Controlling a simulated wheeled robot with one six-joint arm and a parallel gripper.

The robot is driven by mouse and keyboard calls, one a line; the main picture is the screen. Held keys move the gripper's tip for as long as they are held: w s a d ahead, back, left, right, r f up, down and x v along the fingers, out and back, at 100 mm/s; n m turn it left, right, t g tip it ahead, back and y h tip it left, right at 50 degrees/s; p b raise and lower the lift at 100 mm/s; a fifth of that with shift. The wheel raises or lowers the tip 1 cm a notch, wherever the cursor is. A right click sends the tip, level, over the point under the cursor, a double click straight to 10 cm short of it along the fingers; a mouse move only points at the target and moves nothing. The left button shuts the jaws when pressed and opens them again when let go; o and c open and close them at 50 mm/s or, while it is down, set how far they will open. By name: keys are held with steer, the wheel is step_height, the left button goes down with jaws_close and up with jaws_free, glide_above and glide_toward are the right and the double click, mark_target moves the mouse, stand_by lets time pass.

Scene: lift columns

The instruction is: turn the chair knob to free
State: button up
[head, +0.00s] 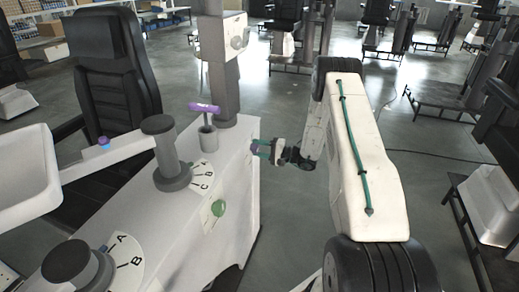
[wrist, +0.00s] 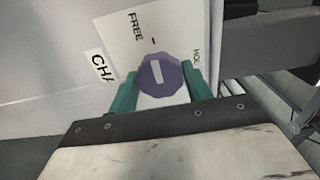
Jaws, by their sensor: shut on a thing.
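The chair knob (wrist: 171,70) is purple and many-sided, with a white bar across its face. A cropped "CHA" label is at the left. My gripper (wrist: 162,85) has its teal fingers on both sides of the knob, shut on it. In the head view my gripper (head: 262,148) is at the right side of the white cabinet, and the knob (head: 254,147) shows small between the fingers.
The white cabinet (head: 150,222) carries grey dials lettered A, B and C, a green button (head: 218,208) and a purple-topped T-handle (head: 204,107). A black chair (head: 115,70) stands behind at the left. A cable lies on the floor at the right.

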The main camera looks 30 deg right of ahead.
steer(key=shift+d, duration=0.1)
stand_by(0.3)
steer(key=o, duration=1)
steer(key=shift+c, duration=0.2)
steer(key=v, duration=0.7)
steer(key=shift+s+d, duration=0.2)
steer(key=shift+s, duration=0.1)
